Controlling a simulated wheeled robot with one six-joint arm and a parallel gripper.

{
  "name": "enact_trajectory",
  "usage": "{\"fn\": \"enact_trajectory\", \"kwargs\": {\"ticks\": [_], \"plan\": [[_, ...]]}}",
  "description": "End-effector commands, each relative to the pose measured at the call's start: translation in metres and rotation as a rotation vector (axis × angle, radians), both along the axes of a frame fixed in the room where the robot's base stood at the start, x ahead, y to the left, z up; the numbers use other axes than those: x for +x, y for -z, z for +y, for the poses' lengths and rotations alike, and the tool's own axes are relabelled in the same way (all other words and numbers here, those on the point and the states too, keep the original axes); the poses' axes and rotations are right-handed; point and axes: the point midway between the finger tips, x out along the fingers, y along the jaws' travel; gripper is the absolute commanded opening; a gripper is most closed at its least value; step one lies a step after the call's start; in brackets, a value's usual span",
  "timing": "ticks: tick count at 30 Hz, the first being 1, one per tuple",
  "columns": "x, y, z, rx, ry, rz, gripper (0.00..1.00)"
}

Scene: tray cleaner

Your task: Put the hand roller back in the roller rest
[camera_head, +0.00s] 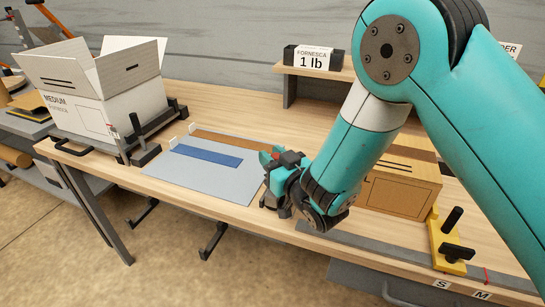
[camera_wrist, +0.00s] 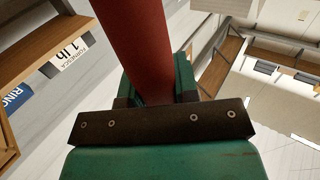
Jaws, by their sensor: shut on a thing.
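My gripper (camera_head: 274,172) is low over the right edge of the grey sheet on the bench. In the wrist view, a dark red cylinder (camera_wrist: 138,45), seemingly part of the hand roller, stands between the green jaws. My gripper is shut on it. In the head view the roller is mostly hidden by my wrist; I cannot tell whether it touches the bench. A yellow base with black posts (camera_head: 437,240) stands at the right front of the bench; I cannot tell whether it is the roller rest.
A grey sheet with a blue strip (camera_head: 208,156) lies left of my gripper. An open white box (camera_head: 98,90) stands at the back left, beside a black bracket (camera_head: 147,150). A brown carton (camera_head: 400,192) is behind my arm. A shelf (camera_head: 335,73) carries a black bin labelled 1 lb.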

Motion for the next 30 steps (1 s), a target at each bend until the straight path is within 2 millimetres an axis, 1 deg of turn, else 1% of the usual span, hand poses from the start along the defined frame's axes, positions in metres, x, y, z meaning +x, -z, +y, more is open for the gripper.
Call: {"fn": "enact_trajectory", "kwargs": {"ticks": [7, 13, 14, 15, 17, 18, 26, 30], "plan": [[0.0002, 0.0039, 0.0001, 0.001, 0.000, -0.002, 0.01], [0.0002, 0.0030, 0.0001, 0.001, 0.000, -0.002, 0.01], [0.0002, 0.0030, 0.0001, 0.001, 0.000, -0.002, 0.33], [0.0002, 0.0030, 0.0001, 0.001, 0.000, -0.002, 0.42], [0.0002, 0.0031, 0.0001, 0.001, 0.000, -0.001, 0.56], [0.0002, 0.0031, 0.0001, 0.001, 0.000, -0.001, 0.58], [-0.0007, 0.0041, 0.0002, -0.001, -0.001, 0.002, 0.58], [-0.0072, 0.0037, 0.0030, -0.002, -0.014, 0.002, 0.58]]}}
